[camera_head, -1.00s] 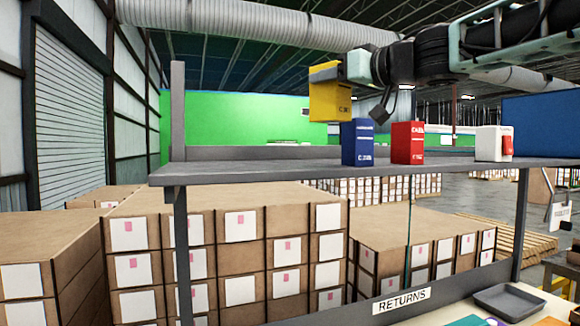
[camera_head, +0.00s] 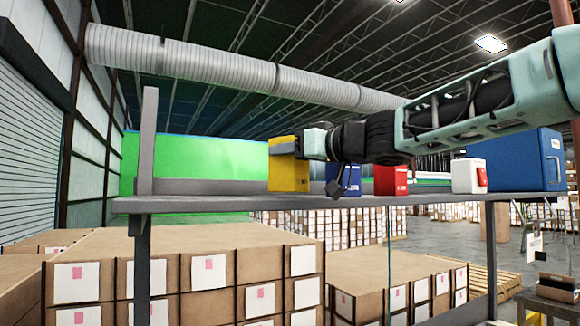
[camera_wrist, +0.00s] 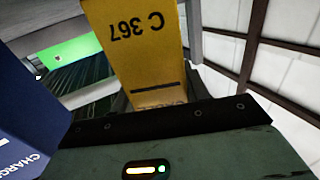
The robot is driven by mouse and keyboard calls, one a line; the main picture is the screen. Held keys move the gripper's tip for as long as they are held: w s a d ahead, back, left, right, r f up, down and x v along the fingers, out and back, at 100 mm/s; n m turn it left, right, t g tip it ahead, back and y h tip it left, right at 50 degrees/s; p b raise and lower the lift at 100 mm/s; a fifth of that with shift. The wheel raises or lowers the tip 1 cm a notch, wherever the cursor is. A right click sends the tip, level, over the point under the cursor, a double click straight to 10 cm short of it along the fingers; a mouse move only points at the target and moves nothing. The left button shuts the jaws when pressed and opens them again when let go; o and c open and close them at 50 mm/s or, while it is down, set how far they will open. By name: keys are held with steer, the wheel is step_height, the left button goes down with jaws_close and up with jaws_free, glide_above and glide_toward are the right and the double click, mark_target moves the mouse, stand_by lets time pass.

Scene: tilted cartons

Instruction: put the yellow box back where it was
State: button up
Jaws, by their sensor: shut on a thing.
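The yellow box (camera_head: 287,171) is at the left end of the row on the grey shelf (camera_head: 215,204), upright, with its base at or just above the shelf board; I cannot tell if it touches. My gripper (camera_head: 303,146) is shut on the yellow box near its top. In the wrist view the yellow box (camera_wrist: 137,40) shows the marking C 367, upside down. The blue box (camera_head: 346,178) stands just right of it, partly hidden by my arm. In the wrist view part of the blue box (camera_wrist: 25,135) shows at the left.
Further right on the shelf stand a red box (camera_head: 390,180), a white box with a red part (camera_head: 466,176) and a large blue case (camera_head: 520,160). The shelf left of the yellow box is clear up to a grey post (camera_head: 147,140). Stacked cartons (camera_head: 180,262) stand below and behind.

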steer(key=shift+f, duration=0.4)
steer(key=shift+f, duration=0.1)
steer(key=o, duration=1.1)
steer(key=shift+c, duration=0.2)
steer(key=b+v, duration=0.2)
steer(key=v, duration=1)
